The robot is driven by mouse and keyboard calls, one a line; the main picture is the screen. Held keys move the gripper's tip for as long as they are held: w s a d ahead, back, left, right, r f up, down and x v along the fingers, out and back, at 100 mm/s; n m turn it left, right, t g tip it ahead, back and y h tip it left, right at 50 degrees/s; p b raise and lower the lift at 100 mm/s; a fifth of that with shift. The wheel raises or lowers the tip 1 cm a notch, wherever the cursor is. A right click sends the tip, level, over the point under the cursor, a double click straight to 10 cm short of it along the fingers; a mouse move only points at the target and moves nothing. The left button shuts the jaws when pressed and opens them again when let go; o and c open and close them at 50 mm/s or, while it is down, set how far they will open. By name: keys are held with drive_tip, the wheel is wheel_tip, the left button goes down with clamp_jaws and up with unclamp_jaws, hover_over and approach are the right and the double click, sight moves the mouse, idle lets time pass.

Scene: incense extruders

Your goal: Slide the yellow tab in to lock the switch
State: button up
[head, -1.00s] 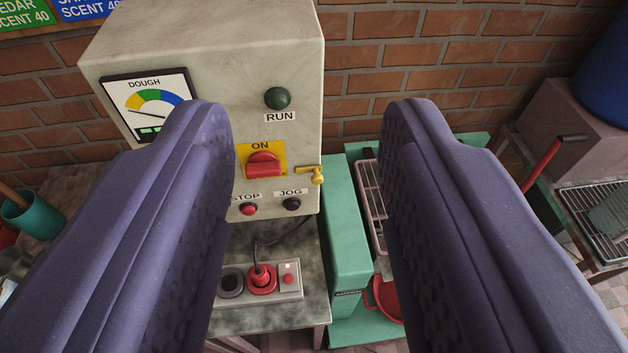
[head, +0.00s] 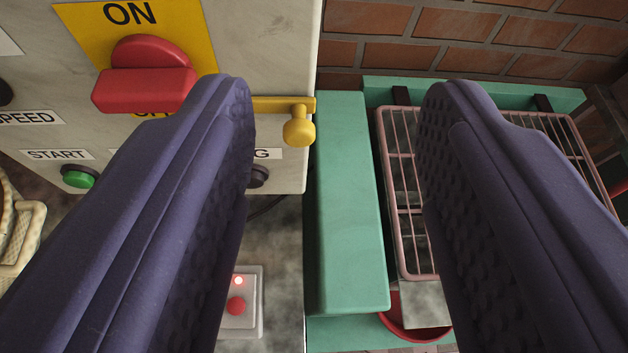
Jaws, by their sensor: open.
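The yellow tab (head: 299,128) is a flat bar with a round knob near its right end, on the right side of the control box front. Its left part is hidden behind my left finger. The red switch (head: 146,80) sits on a yellow plate (head: 185,28) marked ON, left of the tab, with a gap between them partly covered by the finger. My gripper (head: 335,90) is open and empty. Its two purple fingers stand wide apart, the left one overlapping the tab's left part in the picture, the right one well to the right. I cannot tell any contact.
The pale control box (head: 265,45) has a green START button (head: 78,176) at lower left. A teal machine frame (head: 350,220) with a pink wire rack (head: 405,200) stands to the right. A brick wall (head: 430,45) is behind.

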drive_tip(key=y, duration=0.1)
approach(298, 140)
drive_tip(key=b+x, duration=0.1)
drive_tip(key=x, duration=0.7)
drive_tip(key=shift+d, duration=0.1)
clamp_jaws()
